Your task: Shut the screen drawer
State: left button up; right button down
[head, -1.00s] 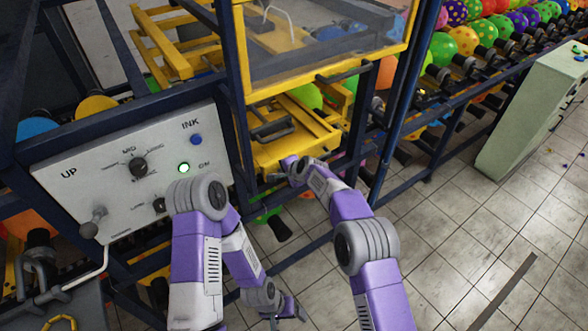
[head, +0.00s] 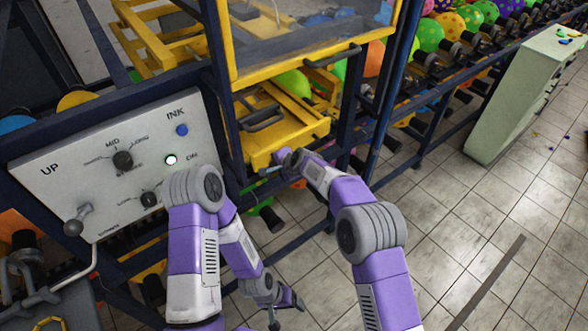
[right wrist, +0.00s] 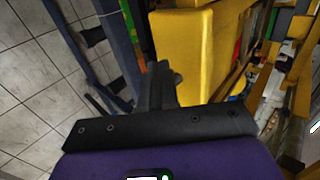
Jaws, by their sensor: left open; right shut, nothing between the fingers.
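The screen drawer (head: 302,127) is a yellow frame with a dark handle (head: 262,120), below the clear-windowed yellow cover of the machine. It appears to stick out toward me. My right gripper (head: 272,169) is shut and empty at the drawer's lower front edge. In the right wrist view, my right gripper's dark fingers (right wrist: 160,80) are together beside the yellow front face (right wrist: 188,48); I cannot tell whether they touch it. My left gripper (head: 280,317) is open and empty, low in front of the machine and away from the drawer.
A white control panel (head: 75,165) with knobs and a lever is left of the drawer. Blue frame posts (head: 392,95) stand right of it. Balloons (head: 466,38) line a conveyor at the upper right. A pale green cabinet (head: 525,90) stands at the right. The tiled floor (head: 450,235) is mostly clear.

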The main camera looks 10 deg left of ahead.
jog(key=b+v, duration=0.1)
jog(key=v, duration=1)
jog(key=shift+d+f, duration=0.35)
jog(key=shift+d, duration=0.1)
jog(key=s+d+f+n+g+h+b, duration=0.1)
jog(key=s+d+f+b, duration=0.15)
jog(key=d+f, duration=0.5)
jog(key=s+d+f+g+h+b, duration=0.1)
jog(key=s+d+f+b, duration=0.2)
jog(key=f, duration=0.8)
jog(key=s+d+f+n+h+b, duration=0.1)
jog(key=s+d+f, duration=0.2)
jog(key=d+f, duration=0.5)
jog(key=s+d+f+n+g+b, duration=0.1)
jog(key=s+d+f+b, duration=0.1)
jog(key=s+f, duration=0.6)
jog(key=s+d+f+n+g+b, duration=0.2)
jog(key=s+d+f, duration=0.3)
jog(key=s, duration=0.9)
notch_tip(320, 180, down, 3)
jog(key=shift+s+r+b, duration=0.1)
jog(key=shift+s+b, duration=0.3)
jog(key=shift+b, duration=0.35)
